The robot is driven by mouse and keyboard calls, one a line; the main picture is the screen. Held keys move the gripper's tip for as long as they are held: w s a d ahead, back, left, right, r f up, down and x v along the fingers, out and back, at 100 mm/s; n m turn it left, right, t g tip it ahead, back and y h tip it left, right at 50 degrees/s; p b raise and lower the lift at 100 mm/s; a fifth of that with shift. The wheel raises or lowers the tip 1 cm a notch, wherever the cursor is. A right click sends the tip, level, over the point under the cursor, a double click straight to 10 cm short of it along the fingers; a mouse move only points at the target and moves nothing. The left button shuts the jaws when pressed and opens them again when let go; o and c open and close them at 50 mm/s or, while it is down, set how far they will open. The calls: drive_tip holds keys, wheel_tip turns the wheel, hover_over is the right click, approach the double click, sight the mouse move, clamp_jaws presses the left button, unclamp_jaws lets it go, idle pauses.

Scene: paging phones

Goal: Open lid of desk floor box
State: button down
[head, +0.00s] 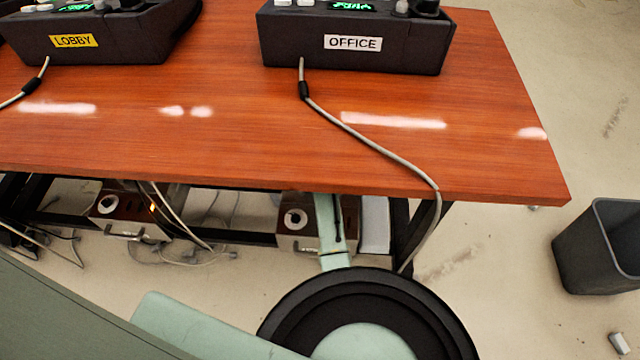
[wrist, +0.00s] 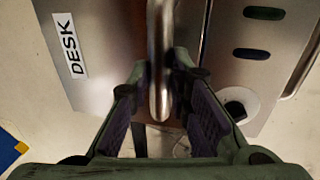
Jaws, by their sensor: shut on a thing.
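The desk floor box (head: 290,222) sits on the floor under the table, brown with a round white socket, partly hidden by my arm and the table edge. In the wrist view a metal panel (wrist: 100,75) carries a DESK label (wrist: 67,46). A metal bar handle (wrist: 158,60) runs between my fingers, and my gripper (wrist: 160,75) is shut on it. To its right is a face of the box (wrist: 232,70) with dark slots and the round socket. A pale panel (head: 375,222) stands right of my arm in the head view; I cannot tell how far the lid is raised.
The wooden table (head: 230,120) overhangs the box and carries the LOBBY phone (head: 105,38) and OFFICE phone (head: 350,45). A similar floor box (head: 122,210) with loose cables is to the left. A grey bin (head: 600,245) stands on the right; floor between is clear.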

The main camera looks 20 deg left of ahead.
drive_tip(key=shift+w+r+p, duration=0.2)
drive_tip(key=shift+r+p, duration=0.2)
drive_tip(key=w+a+r+p, duration=0.2)
drive_tip(key=w+r+p, duration=0.2)
drive_tip(key=w+r, duration=0.3)
drive_tip(key=shift+w, duration=0.15)
drive_tip(key=shift+a+f, duration=0.1)
idle(0.3)
drive_tip(key=c, duration=1.8)
unclamp_jaws()
drive_tip(key=shift+f, duration=0.1)
drive_tip(key=o, duration=0.3)
